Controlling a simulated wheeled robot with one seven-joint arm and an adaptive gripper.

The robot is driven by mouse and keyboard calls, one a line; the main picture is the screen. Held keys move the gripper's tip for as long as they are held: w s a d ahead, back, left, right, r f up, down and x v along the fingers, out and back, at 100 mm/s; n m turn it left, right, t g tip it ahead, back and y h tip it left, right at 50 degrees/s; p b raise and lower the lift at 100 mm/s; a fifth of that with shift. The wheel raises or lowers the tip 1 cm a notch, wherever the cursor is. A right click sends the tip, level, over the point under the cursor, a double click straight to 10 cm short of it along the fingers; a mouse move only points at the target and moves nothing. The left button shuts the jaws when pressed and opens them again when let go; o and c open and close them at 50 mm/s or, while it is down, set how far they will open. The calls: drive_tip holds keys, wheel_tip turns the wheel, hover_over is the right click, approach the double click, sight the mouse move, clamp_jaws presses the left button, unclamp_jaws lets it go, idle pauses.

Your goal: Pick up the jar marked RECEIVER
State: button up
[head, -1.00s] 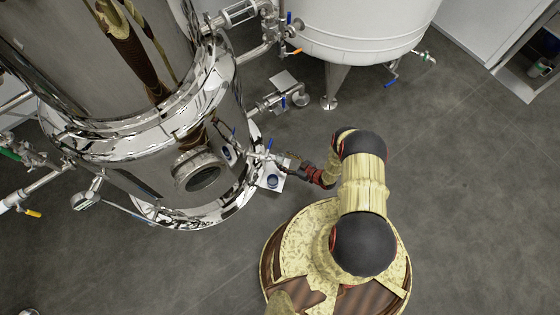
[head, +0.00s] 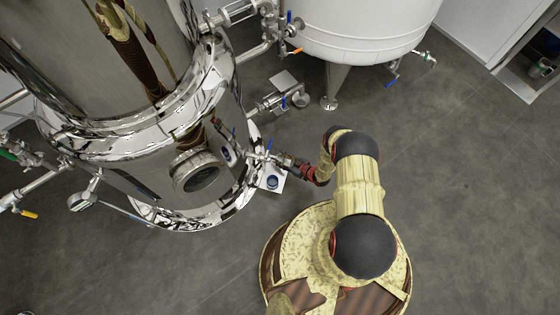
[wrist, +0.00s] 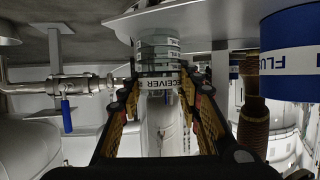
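The jar marked RECEIVER (wrist: 158,60) is at the upper middle of the wrist view. It looks clear and greenish, with a pale band on which "ECEIVER" can be read. My gripper (wrist: 159,92) is open in the wrist view, with one finger on each side of the jar's labelled end. The fingertips are close to its sides; whether they touch it cannot be told. In the head view my gripper (head: 284,160) is beside the steel tank, small and partly hidden among fittings. The RECEIVER jar cannot be made out there.
A blue container with a white band reading "FLU" (wrist: 290,58) stands close on the right in the wrist view. A steel pipe with a blue-handled valve (wrist: 66,112) is on the left. The polished tank (head: 130,130) is left of my arm. Open floor (head: 470,200) lies to the right.

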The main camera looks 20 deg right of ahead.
drive_tip(key=c, duration=0.6)
drive_tip(key=shift+c, duration=0.7)
